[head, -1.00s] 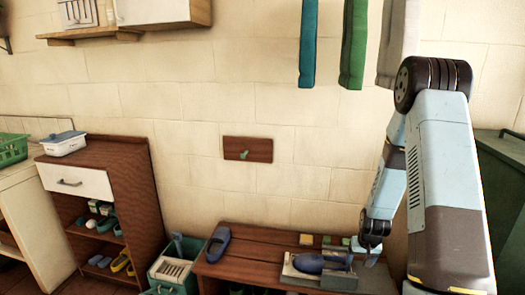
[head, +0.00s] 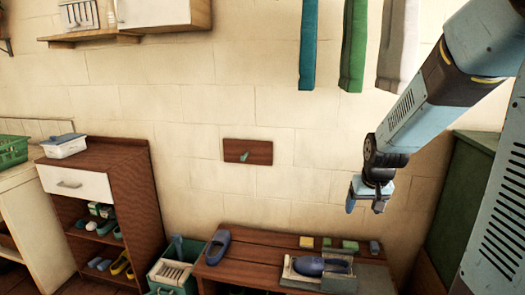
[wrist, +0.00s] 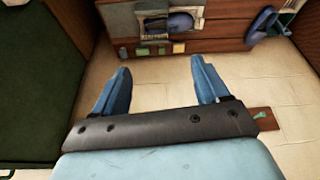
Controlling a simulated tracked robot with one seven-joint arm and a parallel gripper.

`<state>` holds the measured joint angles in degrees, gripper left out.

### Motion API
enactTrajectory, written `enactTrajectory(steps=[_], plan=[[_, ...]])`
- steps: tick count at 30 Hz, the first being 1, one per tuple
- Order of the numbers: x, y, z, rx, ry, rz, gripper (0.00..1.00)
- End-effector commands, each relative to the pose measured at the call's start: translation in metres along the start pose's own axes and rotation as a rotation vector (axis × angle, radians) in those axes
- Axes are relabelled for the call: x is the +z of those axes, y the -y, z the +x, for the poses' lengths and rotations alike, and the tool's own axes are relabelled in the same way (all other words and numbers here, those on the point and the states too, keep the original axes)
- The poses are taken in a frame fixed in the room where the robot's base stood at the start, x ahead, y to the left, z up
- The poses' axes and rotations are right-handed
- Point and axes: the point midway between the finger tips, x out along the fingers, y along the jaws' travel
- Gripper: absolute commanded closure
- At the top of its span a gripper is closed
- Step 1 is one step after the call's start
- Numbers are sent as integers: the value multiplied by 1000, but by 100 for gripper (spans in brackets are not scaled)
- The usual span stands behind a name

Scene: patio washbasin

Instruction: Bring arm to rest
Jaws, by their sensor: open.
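My gripper (head: 364,196) hangs in the air above the right part of the wooden bench (head: 235,262) in the head view, in front of the tiled wall. Its two blue fingers stand wide apart in the wrist view (wrist: 158,80), with nothing between them. My arm reaches in from the right edge of the head view, bent, with its last part pointing down and left. In the wrist view the bench lies beyond the fingertips, apart from them.
A blue shoe (head: 322,265) lies on a grey tray on the bench; another shoe (head: 217,247) lies at its left. Small blocks (head: 350,245) line the back. A dark green cabinet (head: 462,190) stands right. Towels (head: 352,45) hang above. The wall's middle is clear apart from a wooden hook plate (head: 236,152).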

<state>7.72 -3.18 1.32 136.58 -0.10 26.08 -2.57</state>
Motion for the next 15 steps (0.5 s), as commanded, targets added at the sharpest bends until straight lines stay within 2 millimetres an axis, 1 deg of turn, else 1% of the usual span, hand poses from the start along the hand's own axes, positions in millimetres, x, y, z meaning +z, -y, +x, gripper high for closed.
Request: enactTrajectory(steps=[1, 3, 9, 11, 15], plan=[[3, 3, -16, -1, -15, -4, 26], [10, 7, -35, -3, -24, -9, 26], [33, 16, -85, -9, -53, -19, 26], [41, 19, -99, -12, -61, -23, 26], [62, 24, -130, -18, -80, -31, 26]])
